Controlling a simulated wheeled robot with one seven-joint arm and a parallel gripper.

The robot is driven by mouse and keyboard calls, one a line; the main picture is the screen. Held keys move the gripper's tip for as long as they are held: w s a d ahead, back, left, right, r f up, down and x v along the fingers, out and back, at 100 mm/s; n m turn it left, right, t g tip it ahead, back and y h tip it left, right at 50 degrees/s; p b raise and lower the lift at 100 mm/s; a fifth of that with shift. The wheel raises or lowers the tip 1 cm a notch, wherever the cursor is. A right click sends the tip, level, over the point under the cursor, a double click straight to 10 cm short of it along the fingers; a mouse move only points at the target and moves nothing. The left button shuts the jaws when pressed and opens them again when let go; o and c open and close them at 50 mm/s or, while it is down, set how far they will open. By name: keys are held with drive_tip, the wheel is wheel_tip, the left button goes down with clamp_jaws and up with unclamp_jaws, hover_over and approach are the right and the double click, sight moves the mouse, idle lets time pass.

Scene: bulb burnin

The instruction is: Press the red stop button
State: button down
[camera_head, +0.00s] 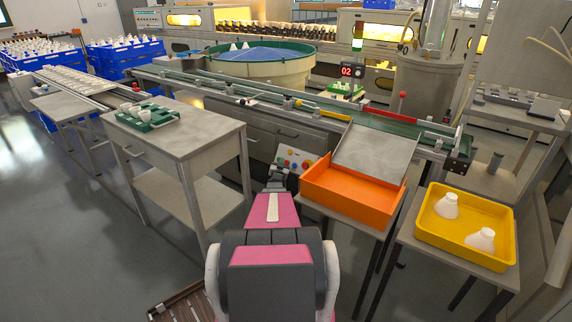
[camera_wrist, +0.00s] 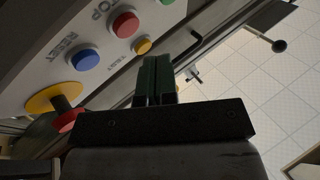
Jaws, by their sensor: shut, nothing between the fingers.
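The red stop button (camera_wrist: 125,24) is a round cap on the grey control panel (camera_wrist: 40,50), in the upper part of the wrist view beside partly cut-off lettering ending in "OP". The fingertips appear just below and right of the red button in the wrist view; I see no contact.
A blue RESET button (camera_wrist: 85,60), a small yellow button (camera_wrist: 142,46) and a red mushroom knob (camera_wrist: 70,119) on a yellow base are close by on the panel. An orange bin (camera_head: 345,198) stands right of the panel, a grey table (camera_head: 190,140) left. Floor is clear at far left.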

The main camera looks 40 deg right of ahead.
drive_tip(key=shift+w+d+f, duration=0.15)
drive_tip(key=shift+d+f, duration=0.2)
drive_tip(key=shift+d, duration=0.25)
idle(1.6)
drive_tip(key=shift+w+d+f, duration=0.1)
drive_tip(key=shift+d+f, duration=0.1)
drive_tip(key=shift+d, duration=0.15)
drive_tip(key=shift+w+d+f, duration=0.1)
drive_tip(key=shift+d+f, duration=0.1)
drive_tip(key=shift+d, duration=0.1)
idle(0.7)
drive_tip(key=shift+a, duration=0.15)
drive_tip(key=shift+s+a+r, duration=0.2)
drive_tip(key=shift+a+r, duration=0.2)
drive_tip(key=shift+a, duration=0.1)
idle(0.5)
drive_tip(key=a, duration=0.1)
drive_tip(key=a+r, duration=0.1)
drive_tip(key=s+a+r, duration=0.1)
drive_tip(key=a, duration=0.1)
drive_tip(key=shift+s+a+r, duration=0.1)
drive_tip(key=shift+r, duration=0.15)
